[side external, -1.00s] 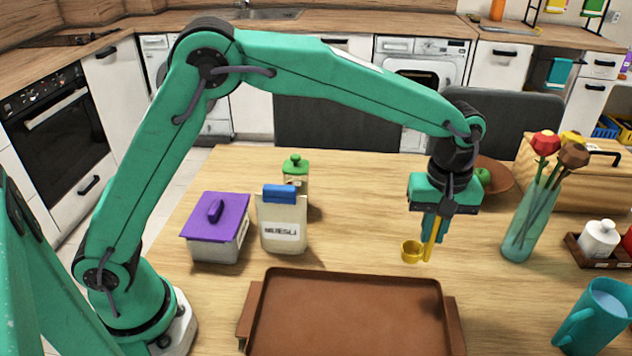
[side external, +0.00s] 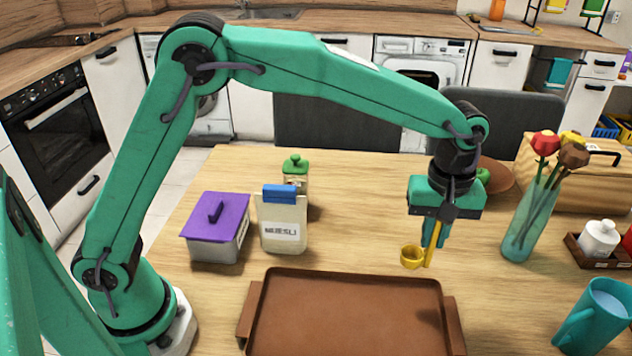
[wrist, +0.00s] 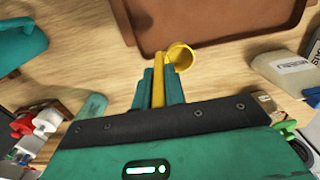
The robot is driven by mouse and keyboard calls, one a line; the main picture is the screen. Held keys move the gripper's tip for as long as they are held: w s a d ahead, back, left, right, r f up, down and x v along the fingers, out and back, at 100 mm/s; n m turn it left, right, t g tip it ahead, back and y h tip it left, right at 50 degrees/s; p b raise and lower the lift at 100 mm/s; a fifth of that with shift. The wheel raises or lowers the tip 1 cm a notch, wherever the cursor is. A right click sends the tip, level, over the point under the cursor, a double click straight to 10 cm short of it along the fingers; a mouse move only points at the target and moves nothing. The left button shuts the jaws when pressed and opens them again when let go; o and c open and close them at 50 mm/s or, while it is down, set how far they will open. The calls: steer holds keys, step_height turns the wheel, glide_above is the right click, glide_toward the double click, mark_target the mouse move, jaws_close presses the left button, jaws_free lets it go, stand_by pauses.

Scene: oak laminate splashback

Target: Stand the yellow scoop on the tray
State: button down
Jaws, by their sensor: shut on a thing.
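The yellow scoop (side external: 412,257) hangs upright in my gripper (side external: 434,236), its handle between the fingers and its round cup at the lower left. In the wrist view the scoop's cup (wrist: 180,56) shows beyond the fingertips, and my gripper (wrist: 160,88) is shut on the handle. The brown tray (side external: 345,310) lies flat on the table, in front of and left of the scoop in the side view. In the wrist view the cup overlaps the edge of the tray (wrist: 215,25). I cannot tell the scoop's exact height above the table.
A muesli bag (side external: 283,222), a purple-lidded box (side external: 218,228) and a green-lidded jar (side external: 295,172) stand behind the tray. The tray's visible floor is bare.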

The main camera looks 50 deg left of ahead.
steer(key=s+d+m, duration=0.3)
steer(key=s+m, duration=0.1)
steer(key=s, duration=1.5)
steer(key=w+a+f, duration=0.5)
steer(key=w+f, duration=0.1)
steer(key=w, duration=0.5)
steer(key=shift+f, duration=0.2)
steer(key=shift+f, duration=0.1)
steer(key=shift+f, duration=1.9)
steer(key=shift+f, duration=0.15)
steer(key=c, duration=1.5)
jaws_free()
steer(key=shift+o, duration=0.2)
